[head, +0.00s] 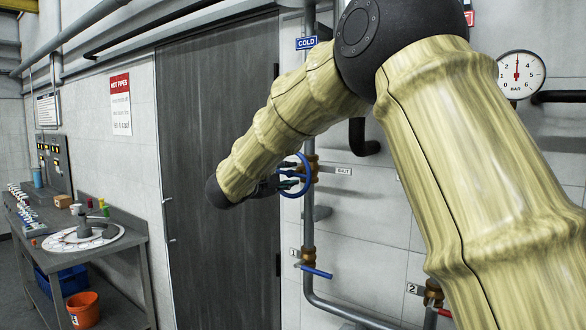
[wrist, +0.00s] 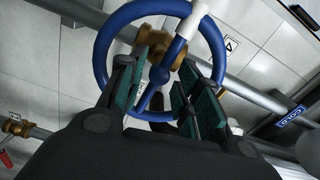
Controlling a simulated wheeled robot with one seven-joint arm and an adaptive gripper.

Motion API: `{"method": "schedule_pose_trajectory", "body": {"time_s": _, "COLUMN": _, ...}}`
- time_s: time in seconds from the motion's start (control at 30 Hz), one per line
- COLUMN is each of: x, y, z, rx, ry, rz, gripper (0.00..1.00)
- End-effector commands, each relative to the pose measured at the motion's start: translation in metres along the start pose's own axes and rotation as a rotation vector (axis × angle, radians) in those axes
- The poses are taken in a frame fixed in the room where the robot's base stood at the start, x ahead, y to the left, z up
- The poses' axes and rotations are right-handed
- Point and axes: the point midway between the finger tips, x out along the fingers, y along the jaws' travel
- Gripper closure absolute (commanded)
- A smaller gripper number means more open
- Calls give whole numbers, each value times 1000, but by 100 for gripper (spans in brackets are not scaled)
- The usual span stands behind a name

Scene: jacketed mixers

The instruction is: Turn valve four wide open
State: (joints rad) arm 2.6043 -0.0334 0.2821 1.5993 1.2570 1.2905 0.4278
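Valve four is a blue handwheel (wrist: 97,50) on a brass body (wrist: 165,47), beside a small tag (wrist: 232,46) that seems to read 4. One part of its rim is white (wrist: 197,15). The handwheel also shows in the head view (head: 308,178), on the upright grey pipe right of the door. My gripper (wrist: 165,68) is open at the wheel, its teal-padded fingers apart in front of the hub and lower rim. A spoke shows between them. I cannot tell whether they touch the wheel. In the head view my gripper (head: 280,184) is partly hidden by my arm.
Below are a blue lever valve (head: 317,271) tagged 1 and a red lever valve (head: 443,312) tagged 2. A pressure gauge (head: 517,74) hangs at upper right. A grey door (head: 215,130) stands left of the pipe, and a cluttered workbench (head: 130,238) at far left.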

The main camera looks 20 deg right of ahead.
Motion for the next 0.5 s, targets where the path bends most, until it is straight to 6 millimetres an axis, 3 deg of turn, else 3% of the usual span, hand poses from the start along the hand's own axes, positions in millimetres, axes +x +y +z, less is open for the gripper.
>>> {"method": "schedule_pose_trajectory", "body": {"time_s": 0.2, "x": 26, "y": -1, "z": 0, "rx": 0, "ry": 1, "rz": 1, "gripper": 66}}
{"method": "schedule_pose_trajectory", "body": {"time_s": 0.5, "x": 36, "y": 1, "z": 0, "rx": -1, "ry": -1, "rz": 0, "gripper": 66}}
